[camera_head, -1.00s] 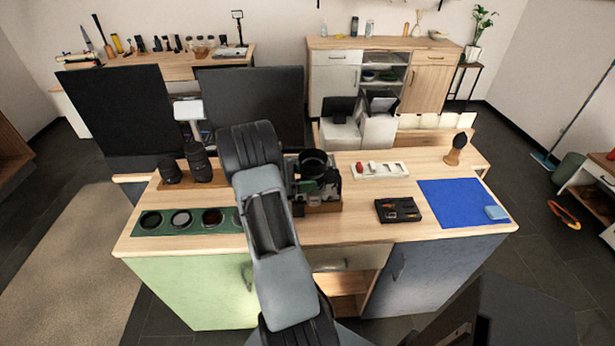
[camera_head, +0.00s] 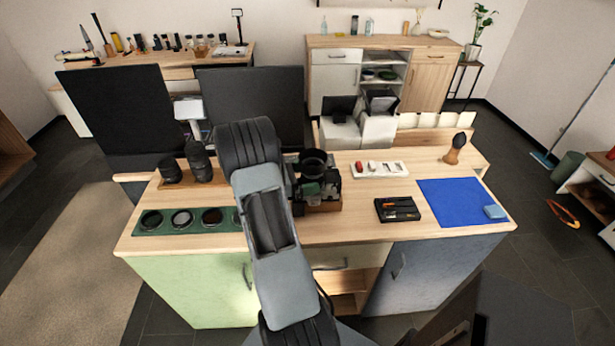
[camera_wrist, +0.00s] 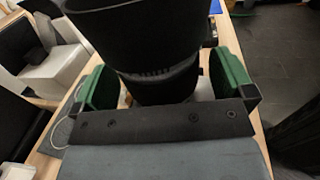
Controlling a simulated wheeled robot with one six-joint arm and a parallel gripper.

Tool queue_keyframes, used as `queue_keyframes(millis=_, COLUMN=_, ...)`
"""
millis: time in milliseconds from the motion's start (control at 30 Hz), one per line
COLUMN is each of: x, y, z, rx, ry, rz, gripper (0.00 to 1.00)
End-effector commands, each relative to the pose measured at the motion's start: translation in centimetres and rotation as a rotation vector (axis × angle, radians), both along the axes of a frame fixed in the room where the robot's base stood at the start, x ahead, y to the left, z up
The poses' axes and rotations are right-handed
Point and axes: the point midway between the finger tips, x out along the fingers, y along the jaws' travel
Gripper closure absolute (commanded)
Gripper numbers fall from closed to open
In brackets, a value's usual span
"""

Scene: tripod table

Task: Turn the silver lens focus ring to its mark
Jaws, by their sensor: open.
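A black lens barrel (camera_wrist: 165,82) with a wide dark hood (camera_wrist: 145,30) stands between the two green-padded fingers of my gripper (camera_wrist: 165,88) in the wrist view. The fingers are apart, one on each side of the barrel, with a gap visible at least on the left. A ribbed band shows below the hood. No silver ring or mark can be made out. In the head view the lens (camera_head: 313,160) points up from a dark camera rig on a small wooden base (camera_head: 322,206), partly hidden behind my arm. My gripper is mostly hidden there.
Left on the table are a green tray (camera_head: 220,226) of round filters and two black lenses (camera_head: 200,163). Right are a white tray (camera_head: 398,168), a black tool tray (camera_head: 397,209), a blue mat (camera_head: 455,210) and a brush (camera_head: 455,149). Dark monitors (camera_head: 250,95) stand behind.

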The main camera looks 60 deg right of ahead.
Motion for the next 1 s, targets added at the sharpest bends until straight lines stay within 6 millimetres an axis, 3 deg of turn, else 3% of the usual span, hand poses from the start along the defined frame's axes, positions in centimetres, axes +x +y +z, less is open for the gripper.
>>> queue_keyframes(millis=333, x=0.9, y=0.8, z=-0.1, rx=-0.002, ry=-0.001, rz=0.003, gripper=0.00)
queue_keyframes(millis=800, x=7.3, y=7.3, z=-0.2, rx=-0.001, ry=-0.001, rz=0.004, gripper=0.00)
queue_keyframes(millis=1000, x=8.9, y=9.1, z=-0.1, rx=0.000, ry=0.000, rz=0.001, gripper=0.00)
